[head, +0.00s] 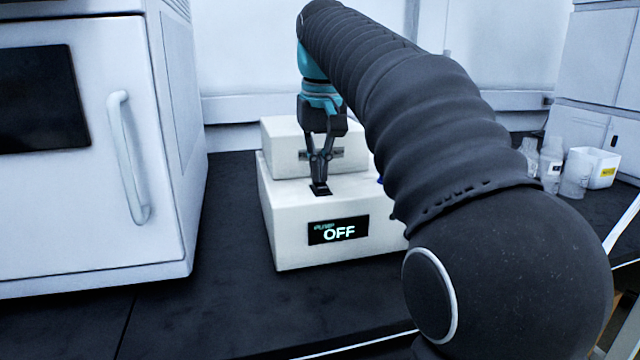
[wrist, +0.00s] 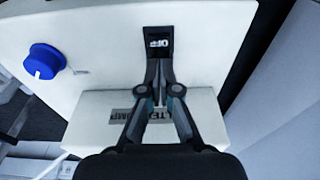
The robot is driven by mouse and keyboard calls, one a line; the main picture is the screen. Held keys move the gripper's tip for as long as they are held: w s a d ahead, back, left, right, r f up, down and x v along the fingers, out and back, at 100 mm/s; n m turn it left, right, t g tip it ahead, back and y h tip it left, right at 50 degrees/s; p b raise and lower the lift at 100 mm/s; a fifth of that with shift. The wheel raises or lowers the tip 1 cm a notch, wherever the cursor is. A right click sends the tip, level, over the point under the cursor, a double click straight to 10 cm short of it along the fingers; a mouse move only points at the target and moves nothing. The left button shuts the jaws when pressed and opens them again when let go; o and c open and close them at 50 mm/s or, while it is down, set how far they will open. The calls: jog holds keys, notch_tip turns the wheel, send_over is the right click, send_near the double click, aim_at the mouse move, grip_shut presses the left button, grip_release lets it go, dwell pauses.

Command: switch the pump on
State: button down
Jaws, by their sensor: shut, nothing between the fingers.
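The pump (head: 285,225) is a white stepped box on the dark bench, and its front display (head: 338,230) reads OFF. A small black rocker switch (head: 320,190) sits on the lower top face. A blue knob (wrist: 44,61) is on the same face, to the left in the wrist view.
A white cabinet (head: 165,150) with a handle (head: 128,160) stands close left of the pump. Clear bottles (head: 551,165) and a white container with a yellow label (head: 592,167) stand at the right back. The dark bench (head: 230,310) is clear in front of the pump.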

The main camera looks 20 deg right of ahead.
notch_tip(320, 180, up, 3)
jog(key=p, duration=0.3)
jog(key=shift+f, duration=0.2)
jog(key=shift+r, duration=2.1)
